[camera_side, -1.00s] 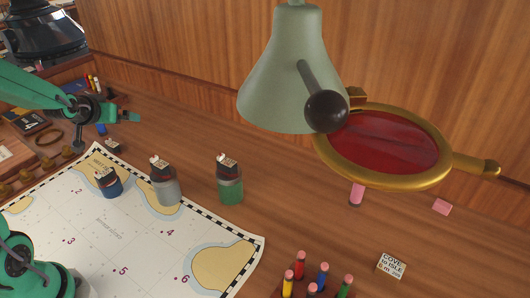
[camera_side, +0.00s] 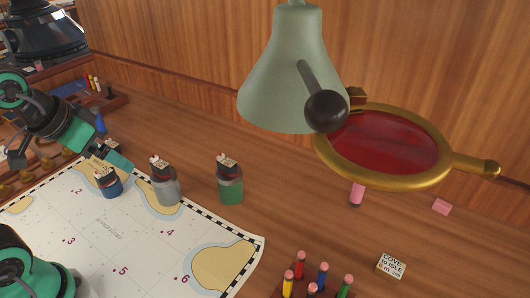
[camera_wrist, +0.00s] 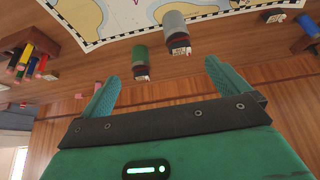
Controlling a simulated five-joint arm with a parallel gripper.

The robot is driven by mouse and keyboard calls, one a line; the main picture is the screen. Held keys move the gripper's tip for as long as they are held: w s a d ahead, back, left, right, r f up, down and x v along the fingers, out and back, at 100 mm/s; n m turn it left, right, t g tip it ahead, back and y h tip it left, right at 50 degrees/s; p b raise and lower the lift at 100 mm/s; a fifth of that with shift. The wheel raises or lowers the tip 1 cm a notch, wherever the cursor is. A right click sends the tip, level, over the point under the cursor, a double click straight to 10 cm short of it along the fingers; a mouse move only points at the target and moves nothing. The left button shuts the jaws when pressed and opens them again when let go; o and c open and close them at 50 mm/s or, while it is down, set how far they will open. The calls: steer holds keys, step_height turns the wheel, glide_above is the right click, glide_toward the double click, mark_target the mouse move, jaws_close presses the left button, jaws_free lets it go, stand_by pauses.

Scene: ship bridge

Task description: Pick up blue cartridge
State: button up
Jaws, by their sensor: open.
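A short blue jar (camera_side: 108,185) with a dark upper part and a pale tag stands on the chart in the side view. A small blue upright piece (camera_side: 100,124) stands further back by the wooden rack; which is the cartridge I cannot tell. A blue piece (camera_wrist: 308,24) shows at the right edge of the wrist view. My gripper (camera_side: 122,163) is open and appears near the blue jar and the grey jar in the side view, its height unclear. In the wrist view, nothing is between the jaws (camera_wrist: 162,70).
A grey jar (camera_side: 166,188) and a green jar (camera_side: 230,187) stand to the right of the blue jar. A lamp (camera_side: 290,75) and a magnifier (camera_side: 385,145) hang at the right. A pencil block (camera_side: 310,294) stands in front.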

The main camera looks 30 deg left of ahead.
steer(key=shift+s+d, duration=0.2)
steer(key=shift+s, duration=0.25)
steer(key=c, duration=0.9)
